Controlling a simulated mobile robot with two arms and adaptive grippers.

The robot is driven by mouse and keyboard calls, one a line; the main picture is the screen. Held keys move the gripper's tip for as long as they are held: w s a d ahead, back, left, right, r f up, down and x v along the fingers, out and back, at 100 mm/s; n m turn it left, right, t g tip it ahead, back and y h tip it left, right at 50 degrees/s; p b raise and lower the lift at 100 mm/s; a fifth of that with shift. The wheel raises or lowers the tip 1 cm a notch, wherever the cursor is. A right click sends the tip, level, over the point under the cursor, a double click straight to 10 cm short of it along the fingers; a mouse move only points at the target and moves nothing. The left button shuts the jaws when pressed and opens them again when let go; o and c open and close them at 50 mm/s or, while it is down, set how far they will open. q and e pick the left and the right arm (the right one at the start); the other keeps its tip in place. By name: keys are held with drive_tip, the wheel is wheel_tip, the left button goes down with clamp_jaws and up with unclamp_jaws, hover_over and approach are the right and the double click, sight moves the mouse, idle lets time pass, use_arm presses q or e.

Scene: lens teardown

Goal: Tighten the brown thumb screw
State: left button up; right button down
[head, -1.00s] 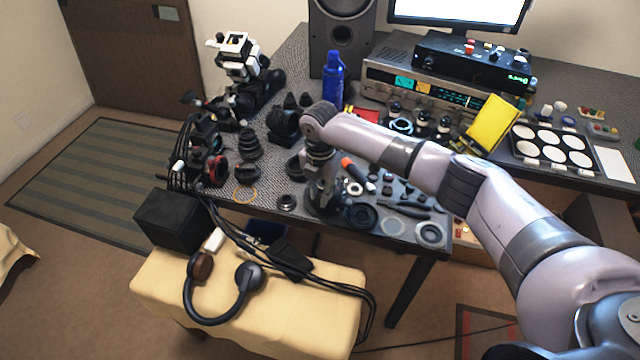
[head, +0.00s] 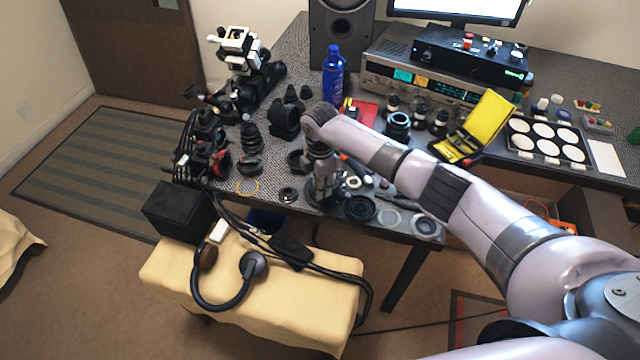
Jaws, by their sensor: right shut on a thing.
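I cannot make out the brown thumb screw; it is too small or hidden. My right gripper (head: 324,197) points down at the front of the desk, among dark lens parts, and its fingers are close together. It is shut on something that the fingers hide. A dark round lens part (head: 360,208) lies just right of the fingers, and a small dark ring (head: 288,194) lies to their left. My left gripper is not in view.
Lens barrels (head: 250,138) and a camera rig (head: 240,60) stand left of my arm. A blue bottle (head: 333,75), a radio unit (head: 415,80) and an open yellow case (head: 488,120) stand behind. Headphones (head: 254,266) lie on the cloth-covered stool (head: 310,310) in front.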

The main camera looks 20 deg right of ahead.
drive_tip(key=shift+d, duration=0.1)
drive_tip(key=c, duration=1.4)
unclamp_jaws()
drive_tip(key=shift+c, duration=0.2)
wheel_tip(320, 180, up, 12)
